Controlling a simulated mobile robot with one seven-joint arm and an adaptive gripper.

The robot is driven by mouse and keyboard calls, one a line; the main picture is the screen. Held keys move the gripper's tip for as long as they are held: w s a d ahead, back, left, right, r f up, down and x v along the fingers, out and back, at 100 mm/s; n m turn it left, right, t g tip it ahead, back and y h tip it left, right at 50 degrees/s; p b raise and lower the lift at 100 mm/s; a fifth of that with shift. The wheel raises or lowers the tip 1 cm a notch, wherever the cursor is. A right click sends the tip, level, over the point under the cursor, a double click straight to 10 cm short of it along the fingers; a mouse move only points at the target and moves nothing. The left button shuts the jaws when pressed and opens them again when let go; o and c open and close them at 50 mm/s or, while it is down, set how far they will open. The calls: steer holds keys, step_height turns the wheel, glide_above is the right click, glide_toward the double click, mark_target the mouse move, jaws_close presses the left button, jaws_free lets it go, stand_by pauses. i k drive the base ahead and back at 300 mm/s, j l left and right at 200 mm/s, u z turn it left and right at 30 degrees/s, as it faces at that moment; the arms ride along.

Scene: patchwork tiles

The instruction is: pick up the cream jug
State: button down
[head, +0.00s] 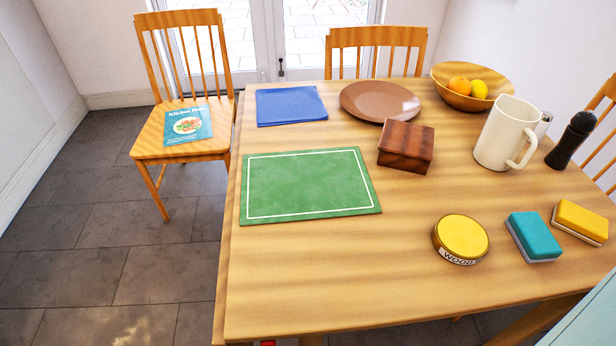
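The cream jug (497,134) stands upright on the right part of the wooden table in the head view. Its handle points toward the front right. A small metallic part shows at its right rim, and I cannot tell whether it belongs to the jug or to something behind it. My gripper is not in view.
A dark pepper mill (571,141) stands close right of the jug. A fruit bowl (449,84) is behind it, a wooden box (406,146) to its left. Two sponges (533,237) and a yellow tin (461,238) lie in front. The green mat (310,185) is bare.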

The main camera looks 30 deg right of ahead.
mark_target(511, 121)
steer(key=k+l+z, duration=0.1)
steer(key=k+z, duration=0.15)
steer(key=k, duration=0.4)
steer(key=j+z, duration=0.15)
steer(key=z, duration=1.3)
steer(key=j, duration=0.45)
steer(key=i+l, duration=0.1)
steer(key=l, duration=0.3)
steer(key=i+l+z, duration=0.1)
steer(key=l, duration=0.25)
steer(key=i+l, duration=0.1)
steer(key=l, duration=0.3)
steer(key=i+l+z, duration=0.1)
steer(key=l, duration=0.3)
